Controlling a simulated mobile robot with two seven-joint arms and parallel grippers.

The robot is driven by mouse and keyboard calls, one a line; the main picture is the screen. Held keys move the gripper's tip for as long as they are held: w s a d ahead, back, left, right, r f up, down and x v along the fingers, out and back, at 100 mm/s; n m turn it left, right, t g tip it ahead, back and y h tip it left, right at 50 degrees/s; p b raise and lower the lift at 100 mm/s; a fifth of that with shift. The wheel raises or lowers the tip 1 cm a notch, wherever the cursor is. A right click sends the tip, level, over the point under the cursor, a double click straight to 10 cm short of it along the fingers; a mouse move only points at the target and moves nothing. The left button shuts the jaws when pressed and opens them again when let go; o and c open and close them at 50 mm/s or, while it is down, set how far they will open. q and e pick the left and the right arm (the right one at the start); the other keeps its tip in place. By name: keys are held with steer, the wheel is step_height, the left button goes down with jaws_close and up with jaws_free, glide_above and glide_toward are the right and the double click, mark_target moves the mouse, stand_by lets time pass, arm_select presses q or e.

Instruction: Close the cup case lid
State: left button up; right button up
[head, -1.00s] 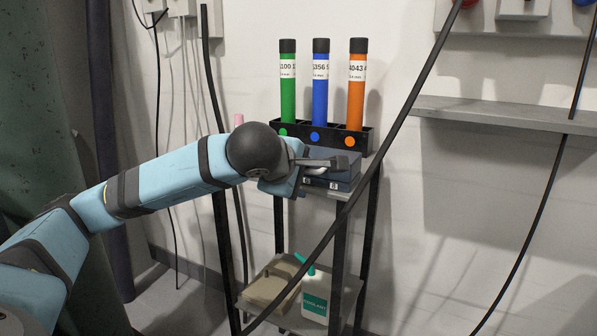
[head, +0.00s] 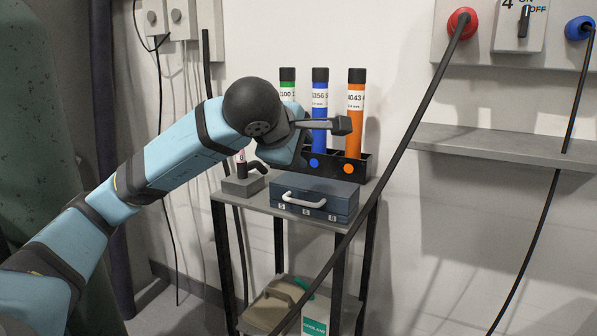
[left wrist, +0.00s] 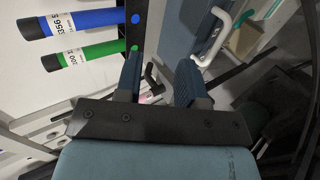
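The cup case (head: 318,203) is a dark blue box with a pale handle and several small latches on its front, lying on the top shelf of a stand. Its lid looks down flat, with no visible gap; whether it is latched I cannot tell. My left gripper (head: 334,125) is above and behind the case in the head view, in front of the coloured tubes, and does not touch the case. In the left wrist view the two fingers (left wrist: 158,78) stand apart with nothing between them. The case (left wrist: 183,28) shows beyond them. My right gripper is not in view.
A black rack (head: 331,164) with green, blue and orange tubes stands behind the case. A small grey block (head: 243,186) with a black fitting is left of it. A black cable (head: 398,150) crosses in front of the stand. A wall shelf (head: 500,145) is at right.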

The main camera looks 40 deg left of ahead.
arm_select(q)
step_height(320, 180, up, 8)
steer(key=p, duration=0.2)
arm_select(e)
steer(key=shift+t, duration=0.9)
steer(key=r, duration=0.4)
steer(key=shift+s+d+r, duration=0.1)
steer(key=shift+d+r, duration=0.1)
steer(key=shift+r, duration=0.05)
arm_select(q)
steer(key=shift+d+f, duration=0.1)
steer(key=shift+f, duration=0.05)
